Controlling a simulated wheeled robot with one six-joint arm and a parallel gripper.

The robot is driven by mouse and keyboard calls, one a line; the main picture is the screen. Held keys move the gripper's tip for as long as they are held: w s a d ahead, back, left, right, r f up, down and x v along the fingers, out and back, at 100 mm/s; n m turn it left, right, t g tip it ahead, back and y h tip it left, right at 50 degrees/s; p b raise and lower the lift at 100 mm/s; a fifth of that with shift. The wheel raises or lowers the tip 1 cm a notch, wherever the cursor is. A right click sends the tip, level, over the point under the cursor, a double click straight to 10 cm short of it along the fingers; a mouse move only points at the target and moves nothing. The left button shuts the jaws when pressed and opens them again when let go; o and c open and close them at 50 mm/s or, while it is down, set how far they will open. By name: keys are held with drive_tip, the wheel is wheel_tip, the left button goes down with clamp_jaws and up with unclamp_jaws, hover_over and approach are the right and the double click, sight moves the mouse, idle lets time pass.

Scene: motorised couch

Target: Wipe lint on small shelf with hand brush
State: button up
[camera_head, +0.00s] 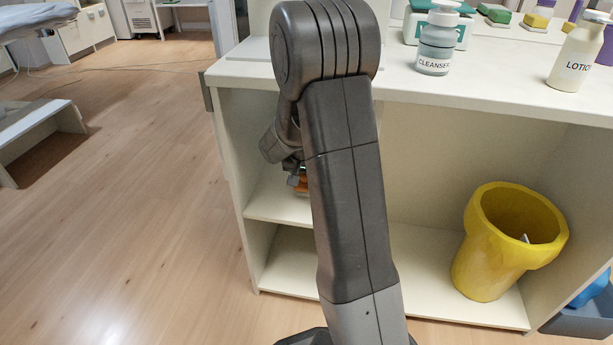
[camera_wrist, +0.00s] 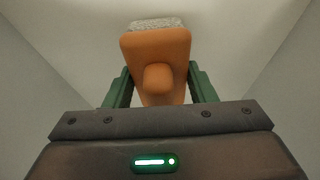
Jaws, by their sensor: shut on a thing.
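My gripper (camera_wrist: 160,88) is shut on an orange hand brush (camera_wrist: 157,48) in the wrist view. The green fingers stand on either side of the brush's orange body, and a rounded orange knob faces the camera. A strip of grey, speckled bristle or lint shows just beyond the brush's far edge; I cannot tell which. The small shelf (camera_head: 270,201) is in the head view, left of my arm, inside the white unit. A bit of the orange brush (camera_head: 299,184) shows there beside my arm, which hides most of the gripper and shelf. No separate lint is clearly visible.
Pale walls (camera_wrist: 265,50) close in on both sides in the wrist view. The white counter (camera_head: 410,88) above holds a cleanser bottle (camera_head: 435,45) and a lotion bottle (camera_head: 577,58). A yellow bin (camera_head: 478,262) stands in the lower right compartment. The wooden floor (camera_head: 120,200) at left is clear.

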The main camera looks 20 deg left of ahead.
drive_tip(key=shift+f, duration=0.8)
